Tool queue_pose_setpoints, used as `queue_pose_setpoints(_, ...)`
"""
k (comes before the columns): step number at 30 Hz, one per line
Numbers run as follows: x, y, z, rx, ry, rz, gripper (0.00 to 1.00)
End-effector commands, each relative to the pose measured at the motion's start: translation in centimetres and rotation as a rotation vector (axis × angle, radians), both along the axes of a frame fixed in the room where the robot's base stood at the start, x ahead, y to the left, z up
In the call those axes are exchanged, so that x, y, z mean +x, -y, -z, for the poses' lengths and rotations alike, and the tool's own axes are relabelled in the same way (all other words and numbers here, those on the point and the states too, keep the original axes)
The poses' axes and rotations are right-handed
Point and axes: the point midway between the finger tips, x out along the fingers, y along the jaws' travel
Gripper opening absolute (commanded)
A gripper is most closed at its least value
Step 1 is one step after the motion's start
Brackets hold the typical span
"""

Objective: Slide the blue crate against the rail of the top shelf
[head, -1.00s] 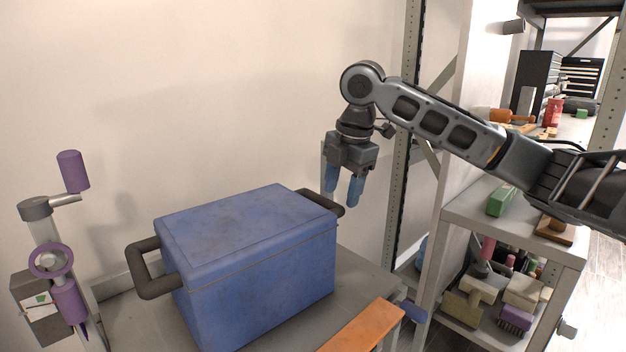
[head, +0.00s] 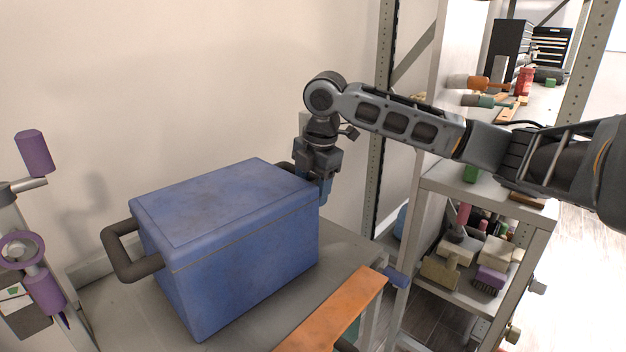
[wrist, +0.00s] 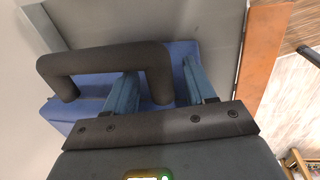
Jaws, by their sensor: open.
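The blue crate (head: 240,258) stands upright on the grey top shelf (head: 345,250), with its lid on. One dark handle (head: 125,255) sticks out at its left end. The other handle (wrist: 105,58) shows in the wrist view and is mostly hidden behind my gripper in the head view. My gripper (head: 322,192) points down at the crate's right end. In the wrist view its two blue fingers (wrist: 158,92) are apart, with one arm of the handle between them. I cannot tell whether they touch it. A raised grey edge (head: 90,268), perhaps the rail, runs along the wall side.
An orange board (head: 335,310) lies along the shelf's near right edge, beside a blue-ended part (head: 397,278). A purple-handled crank device (head: 35,240) stands at the left. A metal upright (head: 383,120) and a loaded side rack (head: 470,185) are at the right.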

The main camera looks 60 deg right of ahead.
Motion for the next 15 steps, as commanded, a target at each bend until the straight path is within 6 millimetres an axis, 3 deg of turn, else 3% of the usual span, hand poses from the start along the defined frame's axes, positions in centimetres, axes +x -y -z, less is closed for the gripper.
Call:
queue_pose_setpoints(6,0.0,0.0,0.03,0.0,0.0,0.0,0.54)
queue_pose_setpoints(15,0.0,-0.01,0.01,0.0,0.0,0.0,0.25)
